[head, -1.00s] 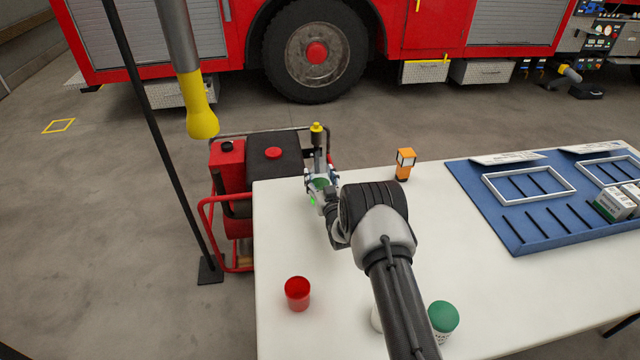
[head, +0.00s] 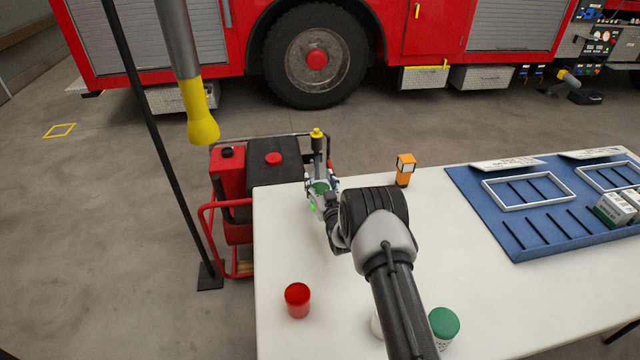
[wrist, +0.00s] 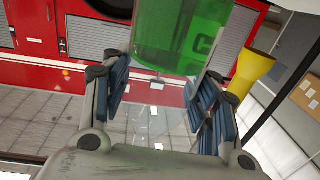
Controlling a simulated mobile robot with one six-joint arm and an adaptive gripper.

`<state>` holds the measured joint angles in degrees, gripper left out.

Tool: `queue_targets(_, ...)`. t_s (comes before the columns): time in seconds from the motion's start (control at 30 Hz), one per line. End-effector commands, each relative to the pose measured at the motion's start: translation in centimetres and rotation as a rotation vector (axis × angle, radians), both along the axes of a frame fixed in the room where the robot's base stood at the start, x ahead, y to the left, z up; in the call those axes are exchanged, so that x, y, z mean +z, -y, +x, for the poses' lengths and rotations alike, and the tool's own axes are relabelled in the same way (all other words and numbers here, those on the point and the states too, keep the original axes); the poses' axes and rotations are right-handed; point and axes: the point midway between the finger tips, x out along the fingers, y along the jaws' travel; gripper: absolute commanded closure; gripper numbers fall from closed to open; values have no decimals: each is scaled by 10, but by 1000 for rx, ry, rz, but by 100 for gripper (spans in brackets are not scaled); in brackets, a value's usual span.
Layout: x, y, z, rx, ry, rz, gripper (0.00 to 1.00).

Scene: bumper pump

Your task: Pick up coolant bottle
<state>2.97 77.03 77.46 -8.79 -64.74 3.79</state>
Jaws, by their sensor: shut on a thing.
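The coolant bottle is a clear container with bright green liquid (wrist: 178,45). It fills the upper middle of the wrist view, between the two dark blue finger pads. My gripper (wrist: 160,105) is shut on it. In the head view my gripper (head: 322,190) is at the far left corner of the white table, beside the red pump. Only a small green part of the bottle (head: 320,186) shows there; the rest is hidden by my gripper or too small to tell.
On the table (head: 290,240) stand a red cup (head: 297,301), a green-lidded white container (head: 444,326) partly behind my arm, and an orange-black lamp (head: 404,170). A blue board (head: 545,215) lies right. The red pump (head: 235,180) and a black pole (head: 160,150) are left.

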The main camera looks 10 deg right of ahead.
Motion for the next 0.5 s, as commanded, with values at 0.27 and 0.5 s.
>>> queue_targets(0.27,27,0,1,0,4,0,79)
queue_targets(0.5,58,0,1,0,5,0,79)
